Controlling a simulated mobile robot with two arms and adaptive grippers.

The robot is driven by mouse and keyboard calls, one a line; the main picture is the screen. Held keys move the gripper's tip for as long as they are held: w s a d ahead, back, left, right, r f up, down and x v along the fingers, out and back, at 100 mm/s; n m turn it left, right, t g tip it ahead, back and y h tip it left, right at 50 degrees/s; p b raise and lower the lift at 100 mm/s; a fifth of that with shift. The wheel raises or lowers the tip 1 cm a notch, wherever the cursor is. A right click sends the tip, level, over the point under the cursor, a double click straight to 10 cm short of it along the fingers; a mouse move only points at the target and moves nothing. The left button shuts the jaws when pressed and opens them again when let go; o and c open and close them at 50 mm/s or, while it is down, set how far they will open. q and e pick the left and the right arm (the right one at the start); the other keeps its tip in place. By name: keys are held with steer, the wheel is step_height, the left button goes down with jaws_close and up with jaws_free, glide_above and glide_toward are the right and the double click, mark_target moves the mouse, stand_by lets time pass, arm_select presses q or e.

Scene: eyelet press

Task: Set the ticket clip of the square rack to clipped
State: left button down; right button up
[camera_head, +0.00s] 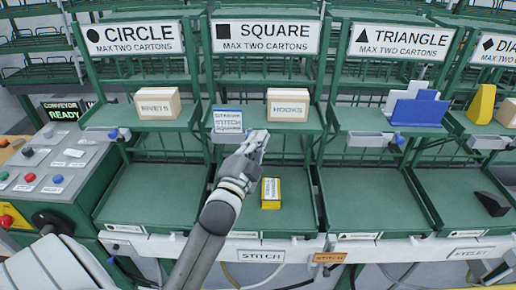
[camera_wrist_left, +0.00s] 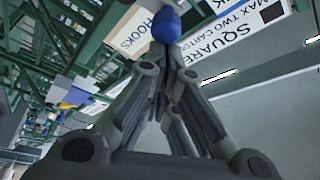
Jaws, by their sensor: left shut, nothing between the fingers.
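The square rack is under the SQUARE sign (camera_head: 265,37). A ticket card (camera_head: 228,121) with a blue band and printed text stands at the left of its upper shelf front. My left gripper (camera_head: 258,142) is shut and empty at that shelf's front edge, just right of the card. It covers part of the edge, so the square rack's clip is mostly hidden in the head view. In the left wrist view a round blue knob (camera_wrist_left: 166,24) lies right at the tips of my left gripper (camera_wrist_left: 168,65); I cannot tell if they touch. My right gripper is not in view.
A HOOKS carton (camera_head: 288,108) sits on the square upper shelf, and a yellow carton (camera_head: 271,193) on the lower one. The circle rack's clip (camera_head: 103,133) and the triangle rack's clip (camera_head: 370,139) flank it. A control console (camera_head: 50,175) stands at left.

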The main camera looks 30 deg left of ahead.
arm_select(q)
steer(key=n+y, duration=0.1)
steer(key=n, duration=0.1)
steer(key=a+n+y+b, duration=0.1)
steer(key=n, duration=0.1)
steer(key=s+a+n+y+b, duration=0.1)
steer(key=n, duration=0.1)
steer(key=shift+s+a+f+t, duration=0.1)
steer(key=shift+a+f+t, duration=0.05)
steer(key=shift+t, duration=0.25)
